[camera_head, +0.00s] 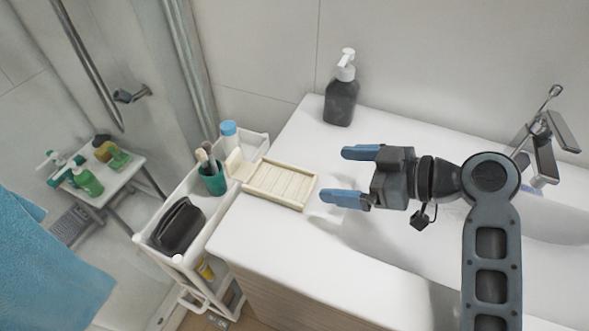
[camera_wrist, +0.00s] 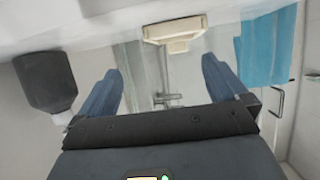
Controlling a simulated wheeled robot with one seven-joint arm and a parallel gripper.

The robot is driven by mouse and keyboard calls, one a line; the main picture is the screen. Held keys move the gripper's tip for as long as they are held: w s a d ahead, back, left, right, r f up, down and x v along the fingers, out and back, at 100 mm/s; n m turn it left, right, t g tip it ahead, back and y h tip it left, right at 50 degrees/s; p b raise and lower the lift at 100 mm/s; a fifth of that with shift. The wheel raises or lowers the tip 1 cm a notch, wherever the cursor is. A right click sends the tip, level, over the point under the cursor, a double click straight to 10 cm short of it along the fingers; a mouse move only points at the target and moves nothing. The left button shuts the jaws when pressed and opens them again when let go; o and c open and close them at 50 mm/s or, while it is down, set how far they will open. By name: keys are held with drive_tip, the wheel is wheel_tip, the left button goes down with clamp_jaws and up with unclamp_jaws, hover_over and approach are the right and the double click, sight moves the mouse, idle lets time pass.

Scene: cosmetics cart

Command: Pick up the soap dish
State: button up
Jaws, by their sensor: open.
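The soap dish (camera_head: 280,184) is a cream, ribbed, rectangular tray. It lies at the left end of the white counter, beside the cart. In the wrist view the soap dish (camera_wrist: 175,31) shows at the top middle, ahead of my fingers and apart from them. My gripper (camera_head: 343,175) is open and empty. Its two blue fingers point left toward the dish, with a gap between fingertips and dish. In the wrist view my gripper (camera_wrist: 162,92) has a finger on each side of the picture's middle.
A dark pump bottle (camera_head: 341,92) stands at the back of the counter, also in the wrist view (camera_wrist: 45,82). The white cart (camera_head: 216,217) holds a green cup (camera_head: 213,180), a blue-capped bottle (camera_head: 229,138) and a black case (camera_head: 178,228). A faucet (camera_head: 543,150) stands at the right.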

sight(280, 182)
drive_tip(key=shift+s+a+f+n+g, duration=0.3)
drive_tip(key=shift+s+a, duration=0.3)
drive_tip(key=shift+s, duration=0.15)
drive_tip(key=shift+s+a+f+y, duration=0.15)
drive_tip(key=shift+a+y, duration=0.15)
drive_tip(key=shift+f+p+x, duration=0.15)
drive_tip(key=shift+p+x, duration=0.4)
drive_tip(key=shift+x, duration=1.3)
drive_tip(key=shift+f+p+x, duration=0.15)
drive_tip(key=shift+p+x, duration=0.4)
drive_tip(key=shift+x, duration=1.3)
drive_tip(key=shift+d, duration=0.2)
drive_tip(key=c, duration=0.7)
